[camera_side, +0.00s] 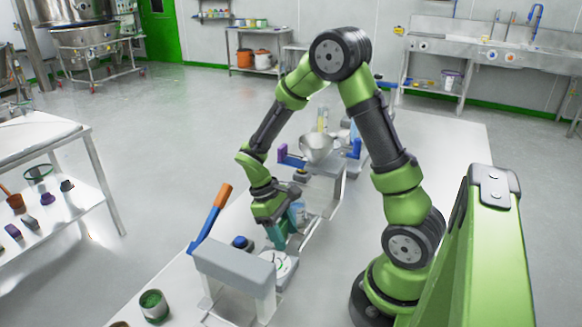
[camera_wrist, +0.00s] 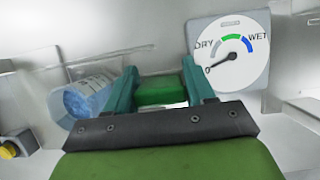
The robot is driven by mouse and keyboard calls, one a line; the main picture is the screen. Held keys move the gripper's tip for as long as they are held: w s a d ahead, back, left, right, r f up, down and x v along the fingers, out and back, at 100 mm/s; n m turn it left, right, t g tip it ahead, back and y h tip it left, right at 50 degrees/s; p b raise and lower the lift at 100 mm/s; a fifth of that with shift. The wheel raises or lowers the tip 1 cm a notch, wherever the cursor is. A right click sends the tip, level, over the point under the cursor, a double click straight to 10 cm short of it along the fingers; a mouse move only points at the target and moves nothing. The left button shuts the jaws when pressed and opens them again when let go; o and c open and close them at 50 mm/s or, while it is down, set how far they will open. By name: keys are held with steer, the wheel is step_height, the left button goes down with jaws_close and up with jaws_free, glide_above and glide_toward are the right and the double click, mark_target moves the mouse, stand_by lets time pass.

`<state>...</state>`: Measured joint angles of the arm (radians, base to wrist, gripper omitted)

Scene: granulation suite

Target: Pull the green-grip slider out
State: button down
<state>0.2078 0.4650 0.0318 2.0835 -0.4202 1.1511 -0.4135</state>
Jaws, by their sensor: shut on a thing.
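In the wrist view, the slider's green grip (camera_wrist: 158,92) sits between the two teal fingers of my gripper (camera_wrist: 158,76). The fingers are shut on it, one on each side. The rest of the slider is hidden or cannot be made out. In the side view, my gripper (camera_side: 279,238) points down beside the white dial and the grey housing; the green grip is hidden there by the fingers.
A DRY–WET dial (camera_wrist: 230,55) stands right of the fingers, its needle toward the lower left. A clear container with blue contents (camera_wrist: 85,100) lies left. The grey housing (camera_side: 235,264), an orange-handled lever (camera_side: 212,215) and a metal bowl (camera_side: 316,148) are nearby.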

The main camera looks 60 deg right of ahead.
steer(key=shift+a, duration=0.65)
steer(key=shift+c, duration=2.4)
jaws_free()
steer(key=shift+d+v, duration=0.2)
steer(key=shift+v, duration=1.15)
steer(key=shift+d+v, duration=0.15)
steer(key=shift+v, duration=1.2)
steer(key=shift+d+v, duration=0.2)
steer(key=shift+v, duration=1.15)
steer(key=s+a+r+m+t+y, duration=0.1)
steer(key=s+a+r+m+t, duration=0.1)
steer(key=a+r+t, duration=0.3)
steer(key=s+a+r+m+t+y, duration=0.1)
steer(key=s+a+r+t, duration=0.3)
steer(key=r, duration=0.5)
steer(key=s+m+t, duration=0.1)
steer(key=t, duration=0.1)
steer(key=shift+a+r+t, duration=0.3)
steer(key=shift+a, duration=0.05)
